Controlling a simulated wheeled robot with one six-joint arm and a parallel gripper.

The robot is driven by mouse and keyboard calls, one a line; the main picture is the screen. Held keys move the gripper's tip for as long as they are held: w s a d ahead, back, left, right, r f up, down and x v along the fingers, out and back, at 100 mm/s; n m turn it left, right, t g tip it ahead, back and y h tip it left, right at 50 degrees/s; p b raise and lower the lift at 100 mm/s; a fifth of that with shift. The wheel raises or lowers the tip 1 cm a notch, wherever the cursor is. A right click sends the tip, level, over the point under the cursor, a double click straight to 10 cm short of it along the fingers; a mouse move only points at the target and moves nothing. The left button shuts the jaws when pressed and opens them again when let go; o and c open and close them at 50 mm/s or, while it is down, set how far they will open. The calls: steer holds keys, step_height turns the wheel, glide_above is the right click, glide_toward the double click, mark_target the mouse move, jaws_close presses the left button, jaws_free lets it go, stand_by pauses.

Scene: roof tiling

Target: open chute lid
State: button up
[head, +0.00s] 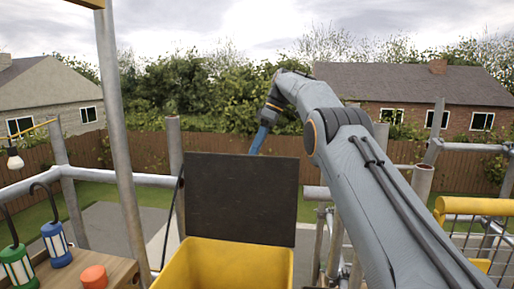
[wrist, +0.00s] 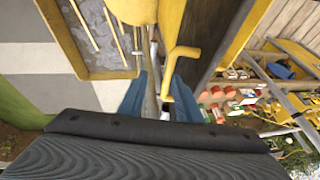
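The yellow chute (head: 225,262) is at the bottom middle of the head view. Its dark lid (head: 241,200) stands raised, roughly upright, at the back of the opening. My gripper (head: 256,143) points down at the lid's upper right edge, its blue fingers partly hidden behind the lid. In the wrist view the two blue fingers of my gripper (wrist: 159,98) are spread apart. A bent yellow handle (wrist: 184,52) reaches down close to the right finger; whether it touches is unclear. A dark panel, probably the lid (wrist: 203,35), lies beside the handle.
Scaffold poles (head: 122,140) stand left of the chute and others stand right. A wooden bench (head: 108,268) at lower left carries lanterns (head: 56,243) and an orange-red item (head: 94,276). A yellow-topped mesh guard (head: 478,206) is at right. The wrist view shows a grey-filled tray (wrist: 97,35) below.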

steer(key=p+v, duration=0.2)
steer(key=p, duration=0.1)
steer(key=shift+s+a+r, duration=0.1)
steer(key=shift+p, duration=0.4)
